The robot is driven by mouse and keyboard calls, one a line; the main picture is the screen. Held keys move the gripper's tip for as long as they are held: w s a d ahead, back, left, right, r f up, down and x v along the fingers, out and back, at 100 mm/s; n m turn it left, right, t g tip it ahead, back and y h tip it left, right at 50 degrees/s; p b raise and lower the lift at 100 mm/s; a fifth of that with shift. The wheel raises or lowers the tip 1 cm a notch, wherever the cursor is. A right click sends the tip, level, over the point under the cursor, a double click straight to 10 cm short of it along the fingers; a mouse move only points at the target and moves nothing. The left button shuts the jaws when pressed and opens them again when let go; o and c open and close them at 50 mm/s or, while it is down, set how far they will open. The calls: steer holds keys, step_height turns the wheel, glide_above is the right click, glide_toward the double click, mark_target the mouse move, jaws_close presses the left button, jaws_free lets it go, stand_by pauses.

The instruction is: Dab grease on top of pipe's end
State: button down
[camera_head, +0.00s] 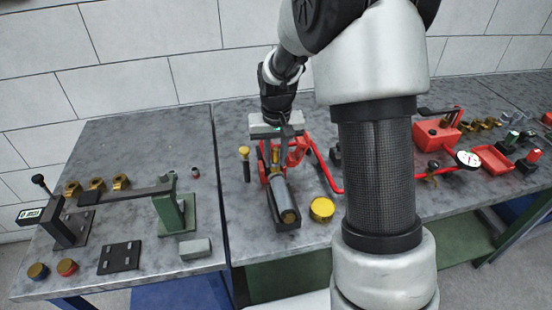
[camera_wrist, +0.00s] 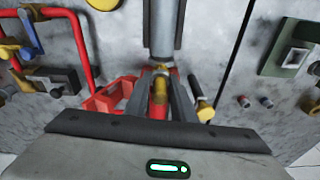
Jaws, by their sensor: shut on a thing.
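A grey pipe (camera_head: 283,195) lies in a dark cradle on the workbench, its near end showing a brass-coloured face. The pipe also shows at the top of the wrist view (camera_wrist: 163,28). My gripper (camera_head: 272,150) points down at the pipe's far end. In the wrist view my gripper (camera_wrist: 166,92) is shut on a slim yellow-brass piece (camera_wrist: 159,88); I cannot tell exactly what it is. Its tip is near the pipe's far end; whether it touches is unclear. A round yellow-topped tub (camera_head: 322,208) stands right of the pipe's near end.
A red frame (camera_head: 297,152) stands close around my gripper, with a red bent pipe (camera_head: 325,170) to its right. A yellow-headed black stick (camera_head: 245,162) is to the left. A green stand (camera_head: 176,212) and brass fittings fill the left bench. Red pump parts (camera_head: 437,135) stand at right.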

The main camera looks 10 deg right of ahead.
mark_target(275, 148)
steer(key=shift+r, duration=0.15)
steer(key=shift+r+p, duration=2.1)
steer(key=shift+r, duration=0.85)
steer(key=shift+f, duration=0.2)
steer(key=shift+s+f+b, duration=0.2)
steer(key=shift+f+b, duration=0.5)
steer(key=shift+f, duration=0.15)
steer(key=shift+s+f+b, duration=0.2)
steer(key=shift+f+b, duration=0.45)
steer(key=shift+f, duration=0.2)
steer(key=shift+s+f+b, duration=0.2)
steer(key=shift+f+b, duration=0.5)
steer(key=shift+f, duration=0.15)
steer(key=shift+f, duration=0.35)
steer(key=shift+s+b, duration=0.15)
steer(key=shift+b, duration=0.15)
stand_by(1.4)
